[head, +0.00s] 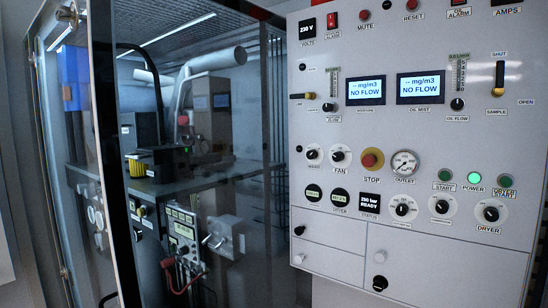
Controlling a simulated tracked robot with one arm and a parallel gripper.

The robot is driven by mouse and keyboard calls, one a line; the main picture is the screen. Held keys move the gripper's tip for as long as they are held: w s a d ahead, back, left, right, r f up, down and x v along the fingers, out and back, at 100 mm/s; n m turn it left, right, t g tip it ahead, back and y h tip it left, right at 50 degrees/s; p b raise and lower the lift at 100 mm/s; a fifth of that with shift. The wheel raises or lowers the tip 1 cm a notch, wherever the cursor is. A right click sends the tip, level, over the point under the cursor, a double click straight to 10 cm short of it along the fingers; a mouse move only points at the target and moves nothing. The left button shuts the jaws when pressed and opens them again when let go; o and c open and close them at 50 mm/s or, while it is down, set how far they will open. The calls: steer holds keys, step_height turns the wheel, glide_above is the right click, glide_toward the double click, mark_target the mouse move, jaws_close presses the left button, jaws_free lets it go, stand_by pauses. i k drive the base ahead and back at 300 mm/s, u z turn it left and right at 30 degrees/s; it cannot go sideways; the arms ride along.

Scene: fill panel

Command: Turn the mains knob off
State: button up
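The fill panel (345,235) is a pale upright board at the right of the head view. A small black knob (312,154) sits on a white dial at its left, left of the FAN knob (338,156). Its label is blurred and may read MAINS; its pointer setting is too small to tell for certain. The green POWER lamp (474,178) is lit. My gripper does not show in this view, and nothing touches the panel.
The red STOP button (370,160), the OUTLET gauge (405,163) and the DRYER knob (491,214) share the panel. Two screens read NO FLOW. A glass partition with a dark frame post (102,150) stands at the left, with equipment behind it.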

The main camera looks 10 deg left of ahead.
mark_target(313, 154)
steer(key=z, duration=0.15)
steer(key=k, duration=0.9)
steer(key=u, duration=0.3)
steer(key=i, duration=1.75)
steer(key=u, duration=0.4)
steer(key=i, duration=1.15)
steer(key=z, duration=0.5)
